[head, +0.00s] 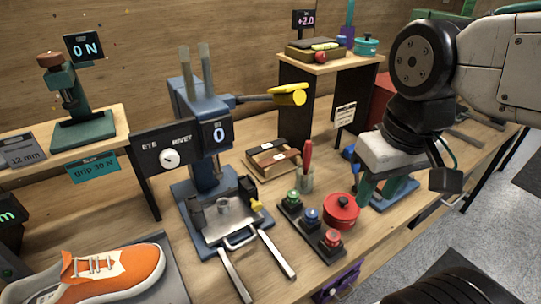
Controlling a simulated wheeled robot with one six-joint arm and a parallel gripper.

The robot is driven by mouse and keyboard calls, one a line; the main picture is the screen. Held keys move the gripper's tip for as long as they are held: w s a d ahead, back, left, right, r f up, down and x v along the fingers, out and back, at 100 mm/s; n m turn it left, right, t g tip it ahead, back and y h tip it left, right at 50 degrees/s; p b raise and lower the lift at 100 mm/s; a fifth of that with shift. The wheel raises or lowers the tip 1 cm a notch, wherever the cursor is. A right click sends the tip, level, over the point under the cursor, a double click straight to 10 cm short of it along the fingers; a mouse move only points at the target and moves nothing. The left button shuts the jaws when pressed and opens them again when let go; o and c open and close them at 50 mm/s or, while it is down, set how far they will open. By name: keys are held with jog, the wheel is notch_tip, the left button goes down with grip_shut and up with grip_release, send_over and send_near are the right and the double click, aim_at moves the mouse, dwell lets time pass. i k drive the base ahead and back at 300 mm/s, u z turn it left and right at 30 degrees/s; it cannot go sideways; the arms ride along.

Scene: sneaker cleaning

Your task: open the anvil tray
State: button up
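The blue press (205,135) stands on the bench, with a dial panel marked EYE and RIVET and a display reading 0. The anvil tray (228,222) is a pale metal plate at its foot, with a curved handle (240,242) at its front edge. Two metal rails (277,255) run forward from the press base, past the handle. How far the tray sits in or out is hard to tell. My gripper (379,192) hangs to the right of the press, beyond the red pot, well apart from the tray. Its green fingers look parted and empty, partly overlapping a blue object behind.
Red, blue and green knobs on a dark block (311,219), a red lidded pot (341,211) and a cup with a red tool (305,178) stand between tray and gripper. An orange sneaker (110,272) lies at the front left. A yellow-ended lever (290,96) juts right from the press.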

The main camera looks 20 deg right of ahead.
aim_at(229, 218)
jog(key=k, duration=0.5)
jog(key=u, duration=3.05)
jog(key=k, duration=1.35)
jog(key=z, duration=2.05)
